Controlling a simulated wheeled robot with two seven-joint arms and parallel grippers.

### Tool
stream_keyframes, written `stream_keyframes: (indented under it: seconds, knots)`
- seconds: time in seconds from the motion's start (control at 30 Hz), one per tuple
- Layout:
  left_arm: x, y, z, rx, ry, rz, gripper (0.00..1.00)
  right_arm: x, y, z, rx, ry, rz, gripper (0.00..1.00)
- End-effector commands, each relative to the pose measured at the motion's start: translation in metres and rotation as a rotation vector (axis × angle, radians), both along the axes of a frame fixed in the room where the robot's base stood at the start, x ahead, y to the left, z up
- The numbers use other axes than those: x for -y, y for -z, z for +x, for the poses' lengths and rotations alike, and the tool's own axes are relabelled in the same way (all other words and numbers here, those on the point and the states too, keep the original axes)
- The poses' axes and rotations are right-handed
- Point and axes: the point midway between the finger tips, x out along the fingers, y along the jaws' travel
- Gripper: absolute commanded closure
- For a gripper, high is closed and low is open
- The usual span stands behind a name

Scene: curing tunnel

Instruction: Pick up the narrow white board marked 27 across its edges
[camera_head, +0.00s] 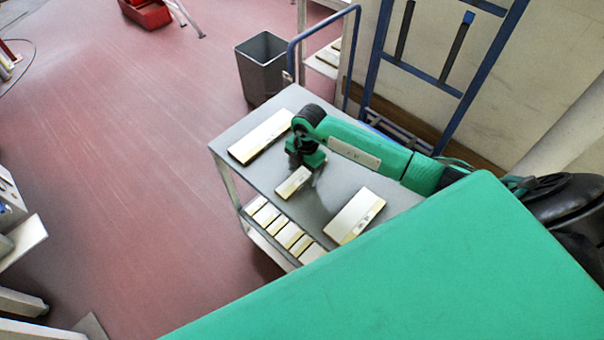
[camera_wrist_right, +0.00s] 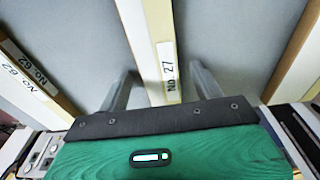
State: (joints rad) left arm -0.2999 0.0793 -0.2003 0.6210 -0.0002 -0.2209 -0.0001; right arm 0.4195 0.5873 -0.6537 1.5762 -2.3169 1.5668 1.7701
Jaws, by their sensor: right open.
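The narrow white board marked No 27 (camera_wrist_right: 150,40) lies on the grey surface in the right wrist view, its label facing me at the near end. My right gripper (camera_wrist_right: 160,90) is open, with one finger on each side of this board and a visible gap on both sides. In the head view, my right gripper (camera_head: 308,164) is over the cart top, just above a short pale board (camera_head: 293,182), which appears to be the same board. Part of that board is hidden by the gripper. My left gripper is not in view.
The grey cart (camera_head: 262,172) also carries a long pale board (camera_head: 260,136) and a wider one (camera_head: 355,216). Several boards lie on its lower shelf (camera_head: 283,231). A grey bin (camera_head: 262,68) stands behind.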

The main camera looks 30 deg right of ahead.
Motion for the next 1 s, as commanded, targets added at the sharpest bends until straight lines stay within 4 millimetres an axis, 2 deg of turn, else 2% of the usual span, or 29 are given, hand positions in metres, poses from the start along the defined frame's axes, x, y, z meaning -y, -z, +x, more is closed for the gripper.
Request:
stream_keyframes:
  seconds: [0.07, 0.1, 0.33, 0.63, 0.77, 0.87, 1.0]
  knots:
    - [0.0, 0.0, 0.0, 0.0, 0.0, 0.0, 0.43, 0.0, 0.0, 0.0, 0.0, 0.0, 0.0, 0.34]
    - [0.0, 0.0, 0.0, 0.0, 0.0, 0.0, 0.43, 0.0, 0.0, 0.0, 0.0, 0.0, 0.0, 0.38]
    - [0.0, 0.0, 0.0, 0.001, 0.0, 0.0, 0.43, 0.0, 0.0, 0.0, 0.0, 0.0, 0.0, 0.82]
    - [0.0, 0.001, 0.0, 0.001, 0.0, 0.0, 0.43, 0.0, -0.002, 0.0, 0.0, 0.0, 0.0, 0.83]
    - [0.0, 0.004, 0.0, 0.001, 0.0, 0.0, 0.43, 0.0, -0.008, 0.001, 0.001, -0.001, 0.0, 0.83]
    - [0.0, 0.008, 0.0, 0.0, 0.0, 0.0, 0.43, 0.0, -0.02, 0.001, 0.003, -0.001, 0.0, 0.83]
    - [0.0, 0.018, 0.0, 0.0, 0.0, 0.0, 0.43, 0.001, -0.05, 0.002, 0.007, -0.001, -0.001, 0.83]
